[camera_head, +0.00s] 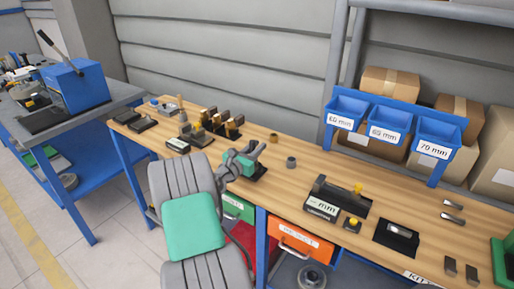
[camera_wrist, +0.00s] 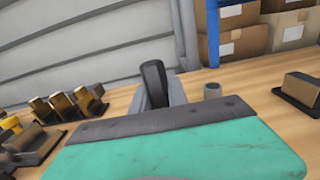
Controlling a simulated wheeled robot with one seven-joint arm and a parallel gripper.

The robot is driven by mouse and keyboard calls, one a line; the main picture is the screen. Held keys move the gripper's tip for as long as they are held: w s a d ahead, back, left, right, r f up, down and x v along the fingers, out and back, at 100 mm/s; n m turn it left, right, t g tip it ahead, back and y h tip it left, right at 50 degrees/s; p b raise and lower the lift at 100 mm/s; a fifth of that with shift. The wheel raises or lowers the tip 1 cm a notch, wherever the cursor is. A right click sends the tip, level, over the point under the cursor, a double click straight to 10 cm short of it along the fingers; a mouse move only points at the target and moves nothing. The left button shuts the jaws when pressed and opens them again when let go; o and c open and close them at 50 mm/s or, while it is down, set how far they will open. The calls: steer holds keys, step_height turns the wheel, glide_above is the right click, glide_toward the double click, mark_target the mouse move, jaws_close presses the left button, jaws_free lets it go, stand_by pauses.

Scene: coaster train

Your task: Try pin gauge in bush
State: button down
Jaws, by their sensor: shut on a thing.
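My gripper (camera_head: 256,150) is just above the wooden bench, left of a short grey cylinder, which looks like a bush (camera_head: 291,162). In the wrist view my gripper (camera_wrist: 155,96) is shut on a dark, rounded upright piece (camera_wrist: 153,76). Whether this is the pin gauge is not clear, and its lower part is hidden. The grey bush (camera_wrist: 212,91) stands on the bench just right of the gripper and apart from it. Its bore is barely visible. My green wrist cover hides the near bench in the wrist view.
Dark stands with brass-coloured blocks (camera_head: 215,120) are at the left. A small brass cylinder (camera_head: 273,137) is behind the bush. A dark fixture with a display (camera_head: 325,207) is to the right. Blue bins (camera_head: 388,122) stand at the back right. The bench around the bush is clear.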

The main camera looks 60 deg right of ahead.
steer(key=shift+f, duration=0.15)
steer(key=c, duration=1.2)
jaws_free()
steer(key=shift+a, duration=0.1)
